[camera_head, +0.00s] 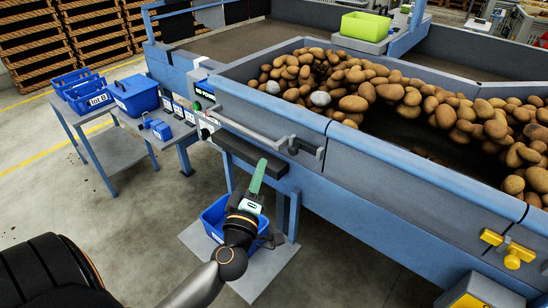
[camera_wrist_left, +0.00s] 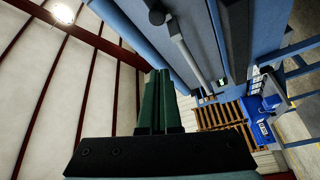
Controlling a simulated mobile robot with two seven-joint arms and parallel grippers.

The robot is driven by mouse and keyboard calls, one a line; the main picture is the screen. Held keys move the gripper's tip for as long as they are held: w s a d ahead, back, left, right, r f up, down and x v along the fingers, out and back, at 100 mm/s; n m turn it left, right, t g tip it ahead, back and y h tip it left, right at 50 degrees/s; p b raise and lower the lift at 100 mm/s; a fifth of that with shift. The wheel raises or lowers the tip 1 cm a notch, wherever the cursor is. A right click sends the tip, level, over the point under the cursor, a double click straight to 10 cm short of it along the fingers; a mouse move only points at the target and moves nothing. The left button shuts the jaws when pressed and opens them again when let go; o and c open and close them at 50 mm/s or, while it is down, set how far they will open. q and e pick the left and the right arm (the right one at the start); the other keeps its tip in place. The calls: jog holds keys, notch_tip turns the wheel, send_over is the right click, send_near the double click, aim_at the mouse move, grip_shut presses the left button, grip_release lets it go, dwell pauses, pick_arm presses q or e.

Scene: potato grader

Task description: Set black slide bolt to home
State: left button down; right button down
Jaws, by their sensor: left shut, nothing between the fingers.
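A black block (camera_head: 293,146), which looks like the black slide bolt, sits near the right end of a grey bar (camera_head: 255,132) on the side of the blue grader. In the left wrist view a dark knob (camera_wrist_left: 157,17) shows at the near end of a grey rod (camera_wrist_left: 188,55); I cannot tell if it is the same piece. My left gripper (camera_head: 258,174) has green fingers pointing up, shut and empty, below and left of the block and apart from it. The fingers also show upright in the left wrist view (camera_wrist_left: 159,100). My right gripper is in neither view.
The grader trough (camera_head: 375,160) holds many potatoes. A black ledge (camera_head: 250,156) lies just above my fingers. A blue crate (camera_head: 215,216) stands below my left gripper. Yellow fittings (camera_head: 508,248) are at right. Blue bins (camera_head: 137,96) stand on side tables at left.

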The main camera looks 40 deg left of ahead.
aim_at(279, 149)
pick_arm(q)
jog(key=x, duration=0.9)
jog(key=shift+w+d+f+b, duration=0.2)
jog(key=shift+d+f+b, duration=0.15)
jog(key=shift+d, duration=0.25)
jog(key=shift+w+d+f+b, duration=0.2)
jog(key=shift+d+f, duration=0.25)
jog(key=shift+d, duration=0.15)
jog(key=shift+d+f, duration=0.1)
jog(key=shift+d, duration=0.4)
jog(key=d+p, duration=0.1)
jog(key=d, duration=0.3)
jog(key=shift+s+d, duration=0.15)
jog(key=shift+d, duration=0.2)
